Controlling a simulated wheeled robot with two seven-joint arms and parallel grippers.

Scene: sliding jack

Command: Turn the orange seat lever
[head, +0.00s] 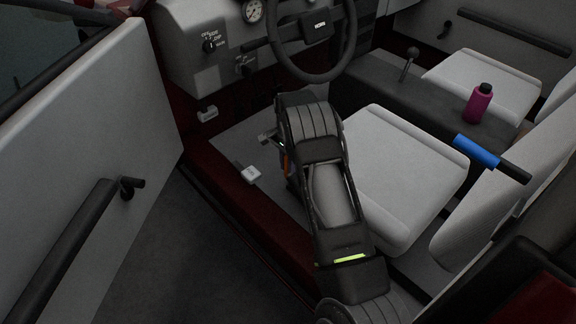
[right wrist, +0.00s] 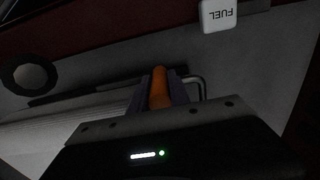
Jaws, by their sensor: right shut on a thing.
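The orange seat lever (right wrist: 160,88) shows in the right wrist view between the two fingers of my right gripper (right wrist: 159,92), which is shut on it. In the head view only a thin strip of the orange lever (head: 285,161) shows beside my right arm, low at the left side of the front seat (head: 400,170). My right arm hides most of the lever and the gripper there. A bent metal rod (right wrist: 198,83) shows just right of the fingers in the wrist view. My left gripper is not in view.
The open door (head: 90,130) stands left. The steering wheel (head: 316,40) is ahead. A pink bottle (head: 478,105) and a blue-gripped bar (head: 477,151) are right.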

